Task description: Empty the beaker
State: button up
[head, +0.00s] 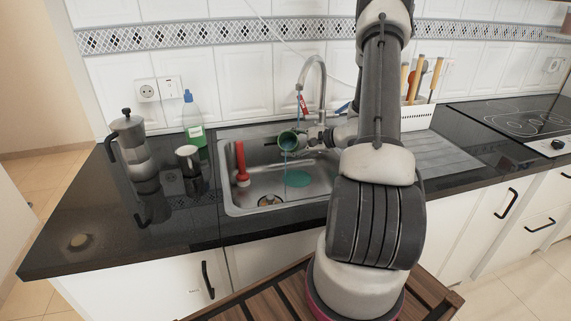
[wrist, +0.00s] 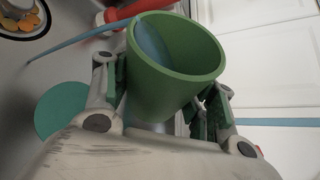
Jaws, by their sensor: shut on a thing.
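The green beaker (head: 288,140) is held over the sink (head: 232,205), tipped well over with its mouth toward the left. In the wrist view the beaker (wrist: 160,85) shows blue liquid (wrist: 152,45) inside, and a thin blue stream runs out over its lip. A flat teal round patch (head: 298,178) lies in the basin below; I cannot tell if it is pooled liquid or an object. My gripper (head: 312,137) is shut on the beaker, with one finger on each side of it in the wrist view (wrist: 165,95). The beaker's bottom is hidden.
A red-handled tool (head: 241,162) stands in the sink's left side, near the drain (head: 270,200). The faucet (head: 322,85) rises behind the beaker. A moka pot (head: 132,145), a mug (head: 188,160) and a soap bottle (head: 193,122) stand left.

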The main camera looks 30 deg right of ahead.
aim_at(290, 137)
jog(key=shift+s+a+r+n+t+h, duration=0.1)
jog(key=shift+r+n+t+h, duration=0.2)
jog(key=shift+r+n+t, duration=0.95)
dwell(2.1)
jog(key=shift+s+a+r+n+p, duration=0.25)
jog(key=shift+s+a+n+p, duration=0.3)
jog(key=shift+n, duration=0.3)
dwell(0.5)
jog(key=shift+s+r+n+t, duration=0.1)
jog(key=shift+r+n+t, duration=0.25)
jog(key=shift+n, duration=0.25)
dwell(0.6)
